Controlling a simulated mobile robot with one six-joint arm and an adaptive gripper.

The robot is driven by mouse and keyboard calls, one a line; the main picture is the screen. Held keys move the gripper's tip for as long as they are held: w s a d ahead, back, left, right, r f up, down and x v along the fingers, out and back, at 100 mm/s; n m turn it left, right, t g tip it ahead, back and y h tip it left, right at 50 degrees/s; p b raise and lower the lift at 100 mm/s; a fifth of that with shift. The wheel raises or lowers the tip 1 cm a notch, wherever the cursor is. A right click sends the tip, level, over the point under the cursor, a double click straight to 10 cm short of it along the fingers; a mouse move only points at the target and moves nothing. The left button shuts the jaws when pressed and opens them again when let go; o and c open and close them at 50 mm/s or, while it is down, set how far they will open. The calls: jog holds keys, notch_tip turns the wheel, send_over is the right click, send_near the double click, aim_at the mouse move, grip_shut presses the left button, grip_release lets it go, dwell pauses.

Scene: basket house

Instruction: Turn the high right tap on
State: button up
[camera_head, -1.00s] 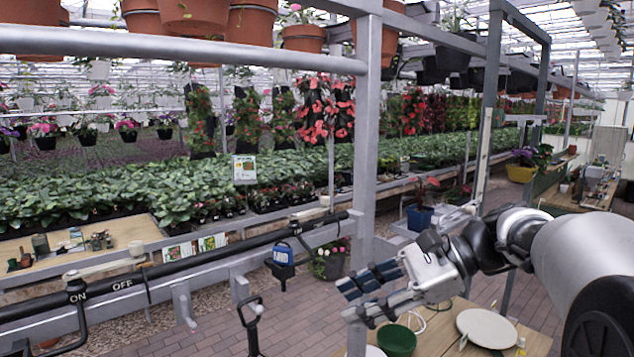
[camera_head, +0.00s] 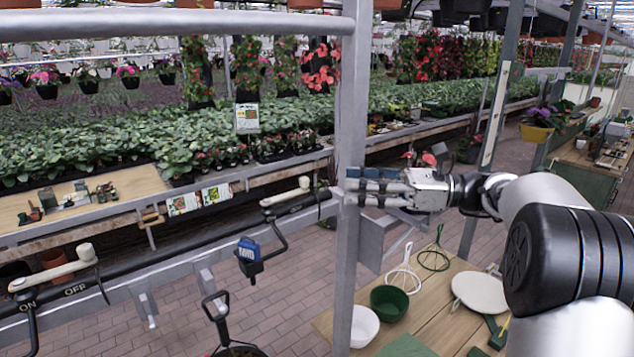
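A tap with a cream lever (camera_head: 287,193) sits on the upper right end of the dark pipe, just left of the grey post. A second cream-levered tap (camera_head: 55,268) is at the lower left, by the ON and OFF labels; labels at the right tap are not legible. My gripper (camera_head: 352,187) comes in from the right with its fingers pointing left. Its tips overlap the post in the picture, a short gap right of the right tap's lever. The fingers look apart with nothing between them. Whether they touch the post I cannot tell.
The grey post (camera_head: 346,270) stands beside the right tap. A blue-headed sprayer (camera_head: 249,256) and a black-handled tool (camera_head: 217,312) hang below the pipe. A wooden table (camera_head: 440,310) holds a green bowl (camera_head: 389,302), a white bowl (camera_head: 364,327) and a pale plate (camera_head: 480,292).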

jog(key=w+a, duration=0.1)
jog(key=a, duration=0.7)
jog(key=shift+w+a, duration=0.15)
jog(key=shift+w, duration=0.1)
jog(key=shift+r, duration=0.1)
grip_shut()
